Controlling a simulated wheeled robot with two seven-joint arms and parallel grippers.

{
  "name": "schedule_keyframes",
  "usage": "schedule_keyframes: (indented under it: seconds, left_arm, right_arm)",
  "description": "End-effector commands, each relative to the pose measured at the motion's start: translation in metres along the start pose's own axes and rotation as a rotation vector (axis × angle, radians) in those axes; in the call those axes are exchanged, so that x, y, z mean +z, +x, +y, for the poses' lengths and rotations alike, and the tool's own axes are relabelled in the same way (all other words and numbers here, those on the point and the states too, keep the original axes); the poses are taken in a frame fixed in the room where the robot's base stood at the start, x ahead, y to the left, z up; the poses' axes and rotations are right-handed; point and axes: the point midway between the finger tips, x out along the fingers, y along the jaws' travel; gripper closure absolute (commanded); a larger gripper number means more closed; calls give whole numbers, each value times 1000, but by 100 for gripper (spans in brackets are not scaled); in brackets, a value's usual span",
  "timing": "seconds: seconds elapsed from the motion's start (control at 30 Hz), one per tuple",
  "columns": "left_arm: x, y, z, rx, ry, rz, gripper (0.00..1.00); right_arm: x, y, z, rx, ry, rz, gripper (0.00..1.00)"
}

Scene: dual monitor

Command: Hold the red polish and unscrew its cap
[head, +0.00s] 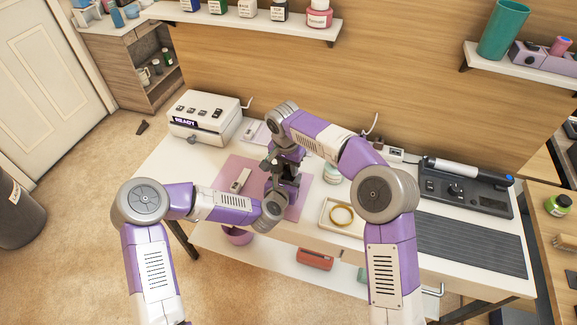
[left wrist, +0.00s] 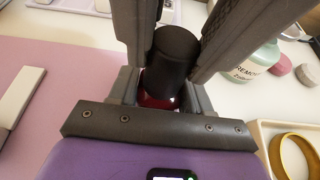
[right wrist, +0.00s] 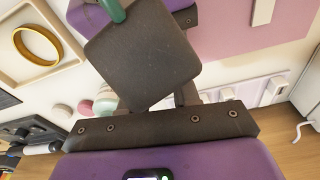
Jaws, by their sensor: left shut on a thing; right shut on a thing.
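The red polish (left wrist: 160,103) is a small dark red bottle with a tall black cap (left wrist: 174,58). In the left wrist view it sits between the short fingers of my left gripper (head: 282,181), which is shut on it. My right gripper (head: 272,165) comes from the opposite side, and its two long dark fingers flank the black cap in the left wrist view. It is shut on the cap. In the head view both grippers meet over the pink mat (head: 237,166) and hide the bottle. A dark plate blocks the middle of the right wrist view.
A cream tray (head: 329,217) with a gold ring (head: 342,214) is to the right. A pale block (head: 240,180) lies on the mat. A white READY machine (head: 203,118) stands at the back left.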

Motion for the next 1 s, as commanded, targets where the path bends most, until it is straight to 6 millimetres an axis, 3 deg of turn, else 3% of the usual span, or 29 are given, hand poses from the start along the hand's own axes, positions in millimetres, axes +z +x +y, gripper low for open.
schedule_keyframes:
  seconds: [0.33,0.73,0.77,0.9,1.0]
  left_arm:
    - [0,0,0,0,0,0,100]
    - [0,0,0,-1,0,0,100]
    - [0,0,0,-1,0,0,100]
    - [0,0,0,-1,0,0,100]
    - [0,0,0,-1,0,0,100]
  right_arm:
    - [-1,-1,1,-55,-448,1,100]
    - [-1,-1,1,-63,-515,2,100]
    - [-1,-1,1,-63,-515,2,66]
    - [-1,-1,1,-63,-515,2,45]
    - [-1,-1,1,-63,-514,2,44]
